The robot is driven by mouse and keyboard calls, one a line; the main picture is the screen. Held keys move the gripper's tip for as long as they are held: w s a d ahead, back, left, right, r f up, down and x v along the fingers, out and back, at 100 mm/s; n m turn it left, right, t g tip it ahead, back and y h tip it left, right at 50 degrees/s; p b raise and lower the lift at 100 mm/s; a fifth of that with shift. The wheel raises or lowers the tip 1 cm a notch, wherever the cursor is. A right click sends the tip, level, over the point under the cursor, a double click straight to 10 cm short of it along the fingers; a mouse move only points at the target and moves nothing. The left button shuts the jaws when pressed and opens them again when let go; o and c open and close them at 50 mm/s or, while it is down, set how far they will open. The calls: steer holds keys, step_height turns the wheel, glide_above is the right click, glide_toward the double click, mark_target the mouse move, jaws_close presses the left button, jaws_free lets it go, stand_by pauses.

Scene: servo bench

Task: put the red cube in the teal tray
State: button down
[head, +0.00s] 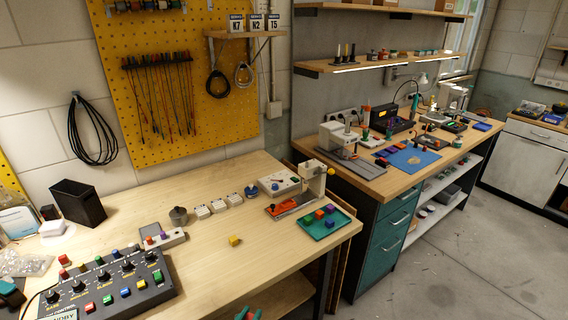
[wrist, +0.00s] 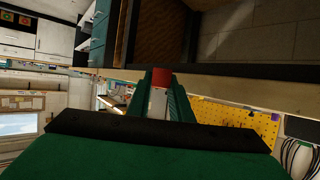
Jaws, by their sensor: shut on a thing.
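The teal tray (head: 316,234) lies near the right end of the wooden bench in the head view, with several small coloured blocks in it. My gripper (head: 258,314) shows at the bottom edge of the head view, in front of the bench and well short of the tray. In the wrist view my gripper (wrist: 160,86) has its green fingers shut on the red cube (wrist: 161,77), which sits between the fingertips. Most of the gripper is cut off in the head view.
A yellow cube (head: 235,240) lies on the open bench top. A black control panel (head: 108,284) stands at left. The bench front between panel and tray is mostly clear.

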steer(key=d+f+n+y, duration=0.1)
steer(key=d+f, duration=0.2)
steer(key=f, duration=0.5)
steer(key=s+d+f+n+y, duration=0.1)
steer(key=d+f, duration=0.1)
steer(key=f, duration=0.7)
steer(key=d+f+n+y, duration=0.1)
steer(key=d+f+y, duration=0.1)
steer(key=f, duration=0.6)
steer(key=shift+s+d+f+t, duration=0.3)
steer(key=shift+s+d, duration=0.1)
steer(key=shift+d, duration=0.4)
